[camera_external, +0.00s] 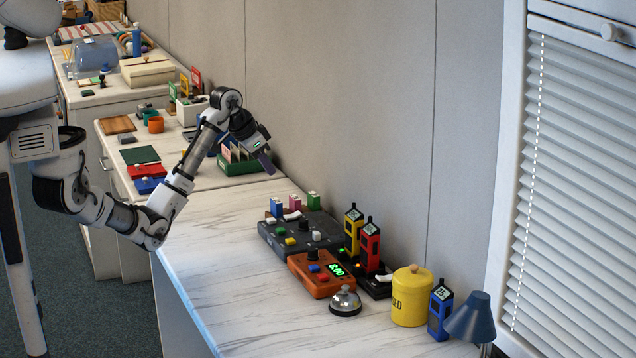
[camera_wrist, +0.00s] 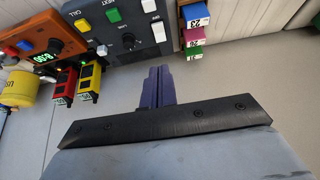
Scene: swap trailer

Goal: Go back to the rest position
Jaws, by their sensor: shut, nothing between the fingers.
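My gripper (camera_external: 266,163) is at the end of my bent arm, above the far end of the near counter (camera_external: 214,270), with its fingers pointing down and to the right. In the wrist view my gripper (camera_wrist: 159,72) shows two purple fingers pressed together with nothing between them. It is apart from the devices on the counter.
Below and right are a dark button box (camera_external: 300,236), an orange clock box (camera_external: 322,275), yellow (camera_external: 353,232) and red (camera_external: 370,247) handhelds, a bell (camera_external: 345,301), a yellow canister (camera_external: 411,297) and a blue lamp (camera_external: 470,318). A green card holder (camera_external: 240,166) stands close behind my gripper.

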